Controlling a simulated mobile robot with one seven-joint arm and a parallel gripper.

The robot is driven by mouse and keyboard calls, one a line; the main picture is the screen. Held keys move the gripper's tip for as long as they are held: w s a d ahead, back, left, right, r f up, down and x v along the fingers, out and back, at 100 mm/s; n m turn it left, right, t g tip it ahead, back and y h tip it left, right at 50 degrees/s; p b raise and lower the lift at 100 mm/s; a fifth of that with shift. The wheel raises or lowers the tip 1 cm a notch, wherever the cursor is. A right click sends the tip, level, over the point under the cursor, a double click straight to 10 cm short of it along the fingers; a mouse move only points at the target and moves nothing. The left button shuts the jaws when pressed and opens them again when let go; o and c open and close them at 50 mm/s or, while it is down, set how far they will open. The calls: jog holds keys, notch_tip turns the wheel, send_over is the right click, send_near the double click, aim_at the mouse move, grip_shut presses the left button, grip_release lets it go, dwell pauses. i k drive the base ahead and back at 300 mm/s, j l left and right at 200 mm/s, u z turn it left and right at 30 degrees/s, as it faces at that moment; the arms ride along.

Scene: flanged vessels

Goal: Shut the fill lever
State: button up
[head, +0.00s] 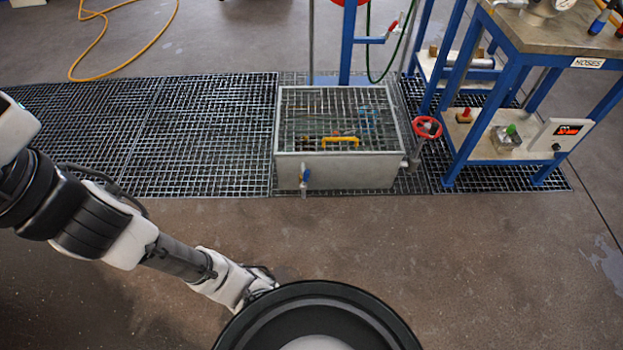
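No label marks a fill lever. A small red-handled lever (391,29) sits tilted on a fitting beside the blue post, near the green hose. A blue lever (305,176) points down on a valve at the front left of the grated metal tank (340,172). Which one is the fill lever I cannot tell. My gripper (264,276) is at the end of my arm, low in the picture, well in front of the tank and apart from both levers. It is partly hidden behind my round black body part, and its fingers cannot be made out.
A red handwheel (427,127) is on a pipe at the tank's right. A blue-framed bench (535,38) stands at the right. Floor grating (200,130) lies left of the tank; a yellow hose (104,14) lies behind it. The floor before the tank is clear.

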aim_at(305, 179)
jog(key=u, duration=0.1)
jog(key=i, duration=1.1)
